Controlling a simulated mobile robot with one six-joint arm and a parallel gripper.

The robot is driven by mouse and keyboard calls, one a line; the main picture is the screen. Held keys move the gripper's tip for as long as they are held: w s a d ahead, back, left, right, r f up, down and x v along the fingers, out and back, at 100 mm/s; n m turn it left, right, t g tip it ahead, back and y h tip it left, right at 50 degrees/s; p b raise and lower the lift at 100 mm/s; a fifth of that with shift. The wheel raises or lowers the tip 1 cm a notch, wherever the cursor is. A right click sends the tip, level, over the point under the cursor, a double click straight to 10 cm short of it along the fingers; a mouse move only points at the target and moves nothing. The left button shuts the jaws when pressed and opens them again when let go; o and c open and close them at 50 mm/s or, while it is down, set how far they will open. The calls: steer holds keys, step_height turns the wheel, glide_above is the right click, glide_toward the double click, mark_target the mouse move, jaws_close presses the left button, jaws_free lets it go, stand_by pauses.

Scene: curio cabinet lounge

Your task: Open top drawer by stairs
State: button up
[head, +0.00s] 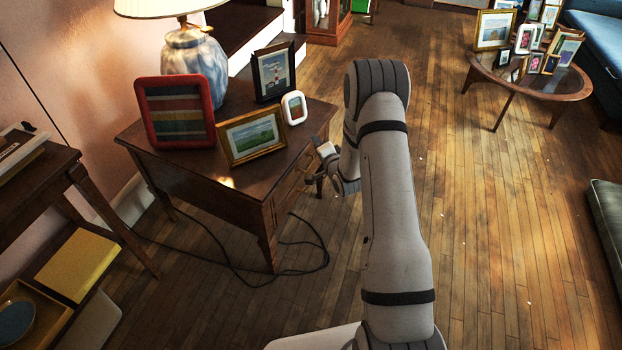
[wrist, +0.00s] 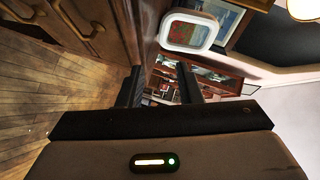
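The dark wooden side table (head: 187,175) by the stairs has small drawers on its right-facing front (head: 288,190). As far as I can see, the drawer fronts sit flush. In the wrist view, the drawer front (wrist: 112,14) is at the upper left, with a pull (wrist: 94,27) on it. My gripper (head: 318,182) is beside the drawer front, near the table's right corner. In the wrist view, my gripper (wrist: 160,86) has its two dark fingers apart with nothing visible between them. Contact with a pull cannot be made out.
A lamp (head: 193,55) and several picture frames, including a red one (head: 174,110) and a white one (head: 293,108), stand on the table. Stairs (head: 236,25) are behind. A cable (head: 235,265) lies on the floor. An oval table (head: 570,85) stands far right; the floor between is open.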

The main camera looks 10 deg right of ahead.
steer(key=s+f+m+t+y+b, duration=0.1)
steer(key=s+f+m+t+b, duration=0.1)
steer(key=f, duration=0.6)
steer(key=s+f+m+t+y+b, duration=0.1)
steer(key=s+f+m+t+b, duration=0.15)
steer(key=f, duration=0.45)
steer(key=b+x, duration=0.1)
steer(key=x, duration=0.6)
steer(key=shift+w+a+f+g, duration=0.2)
steer(key=shift+w+a+g, duration=0.15)
steer(key=shift+g, duration=0.1)
jaws_close()
